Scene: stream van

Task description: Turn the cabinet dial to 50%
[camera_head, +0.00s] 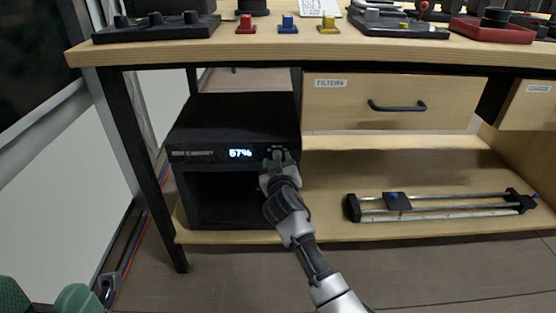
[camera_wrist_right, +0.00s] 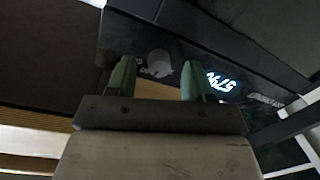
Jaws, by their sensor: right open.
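The black cabinet (camera_head: 235,120) stands on the lower shelf, and its lit display (camera_head: 240,153) reads 57%. The display also shows in the right wrist view (camera_wrist_right: 221,82). The round grey dial (camera_wrist_right: 158,63) is on the cabinet's front strip, beside the display. My right gripper (camera_head: 278,156) is at the right end of that strip and hides most of the dial in the head view. In the right wrist view its green fingers (camera_wrist_right: 157,72) are apart, one on each side of the dial, with gaps visible. My left gripper (camera_head: 44,297) shows two separated green fingers at the bottom left corner.
The tabletop (camera_head: 200,53) overhangs the cabinet, with a black table leg (camera_head: 142,165) to its left. A drawer labelled FILTERS (camera_head: 390,103) is right of it. A slider rail (camera_head: 440,208) lies on the lower shelf (camera_head: 330,225). Floor in front is clear.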

